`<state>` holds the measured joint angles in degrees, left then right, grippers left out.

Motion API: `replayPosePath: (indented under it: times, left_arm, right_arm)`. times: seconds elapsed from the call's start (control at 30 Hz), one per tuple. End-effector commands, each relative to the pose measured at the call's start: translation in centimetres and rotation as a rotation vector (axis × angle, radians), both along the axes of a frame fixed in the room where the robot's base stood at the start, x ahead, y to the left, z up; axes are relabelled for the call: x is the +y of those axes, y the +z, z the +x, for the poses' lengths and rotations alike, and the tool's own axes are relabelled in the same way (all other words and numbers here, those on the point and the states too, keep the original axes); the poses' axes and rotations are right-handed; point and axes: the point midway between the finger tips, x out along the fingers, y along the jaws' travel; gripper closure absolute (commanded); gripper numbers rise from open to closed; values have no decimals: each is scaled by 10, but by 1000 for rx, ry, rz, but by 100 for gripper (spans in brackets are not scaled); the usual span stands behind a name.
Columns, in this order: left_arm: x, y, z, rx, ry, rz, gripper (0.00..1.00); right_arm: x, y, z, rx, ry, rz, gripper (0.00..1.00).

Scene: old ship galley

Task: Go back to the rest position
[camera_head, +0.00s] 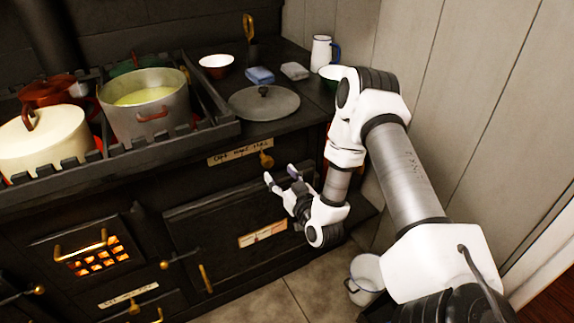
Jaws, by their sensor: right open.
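My right arm comes in from the lower right and bends back toward the stove. Its gripper (281,178) is open and empty, in front of the stove's lower front, below the brass knob at the worktop's edge. It appears apart from the stove door (225,232), though the exact gap is hard to tell. My left gripper does not show.
The black stove (190,187) carries a grey pot (172,119) of yellowish liquid, a cream lidded pot (45,150) and a grey lid (264,103). A white bucket (366,272) stands on the floor under my arm. A panelled wall (485,90) bounds the right.

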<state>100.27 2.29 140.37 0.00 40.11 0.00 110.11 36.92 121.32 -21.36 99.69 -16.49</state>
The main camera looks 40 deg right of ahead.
Motion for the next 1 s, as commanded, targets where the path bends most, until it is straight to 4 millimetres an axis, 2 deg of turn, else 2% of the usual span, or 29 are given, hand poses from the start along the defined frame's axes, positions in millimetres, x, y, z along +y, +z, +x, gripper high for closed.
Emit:
replayPosePath:
  times: [0.1,0.23,0.83,0.87,0.93,0.97,1.0]
  left_arm:
    - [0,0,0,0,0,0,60]
    - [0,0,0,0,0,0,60]
    - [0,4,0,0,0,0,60]
    - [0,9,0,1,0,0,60]
    - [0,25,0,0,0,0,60]
    - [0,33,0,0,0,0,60]
    - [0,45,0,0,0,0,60]
  right_arm:
    - [5,-1,-25,3,-1,2,39]
    - [9,0,-40,1,-1,1,39]
    - [10,3,-42,2,1,0,39]
    - [13,6,-42,7,9,-3,39]
    - [35,17,-37,27,67,-21,39]
    - [50,21,-35,43,105,-30,39]
    - [75,25,-35,85,160,-43,39]
